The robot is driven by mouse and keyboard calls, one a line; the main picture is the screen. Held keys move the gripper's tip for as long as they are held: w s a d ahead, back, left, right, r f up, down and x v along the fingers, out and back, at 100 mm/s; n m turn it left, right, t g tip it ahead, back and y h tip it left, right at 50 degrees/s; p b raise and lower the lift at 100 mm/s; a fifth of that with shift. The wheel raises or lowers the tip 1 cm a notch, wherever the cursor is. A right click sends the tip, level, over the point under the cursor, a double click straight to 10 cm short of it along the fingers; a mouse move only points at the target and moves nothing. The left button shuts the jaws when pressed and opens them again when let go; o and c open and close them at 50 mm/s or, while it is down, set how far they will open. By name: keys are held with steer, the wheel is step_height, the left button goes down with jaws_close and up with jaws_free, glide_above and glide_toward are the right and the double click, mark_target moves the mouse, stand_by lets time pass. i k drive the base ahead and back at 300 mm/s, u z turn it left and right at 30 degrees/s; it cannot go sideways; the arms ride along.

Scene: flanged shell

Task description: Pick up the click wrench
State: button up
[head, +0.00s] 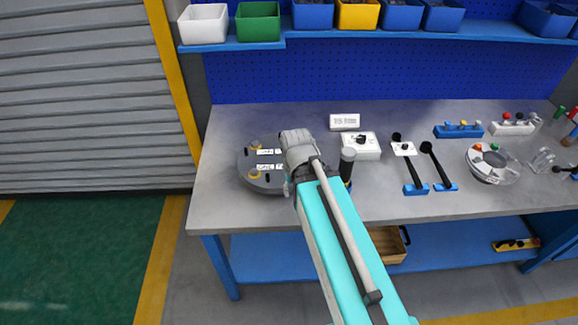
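Two long black tools with round heads and blue ends lie side by side on the grey workbench (240,211), right of my arm. The left tool (416,174) has a white plate near its head; the right tool (438,165) is plain black. Either could be the click wrench; I cannot tell which. My turquoise arm reaches in from the bottom, and its grey wrist is over the left part of the bench, beside a dark round flanged part (256,182). The fingers of my gripper cannot be made out, and both tools are well apart from my wrist.
A white box (366,152), a small white labelled block (344,121) and a dark upright cylinder (347,163) stand near my arm. A round grey fixture (493,165) and a blue holder (458,130) are to the right. Bins line the shelf (400,36) behind.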

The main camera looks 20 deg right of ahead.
mark_target(395, 143)
steer(key=u, duration=0.6)
steer(key=k, duration=1.05)
steer(key=z, duration=0.45)
steer(key=i, duration=0.55)
steer(key=z, duration=0.05)
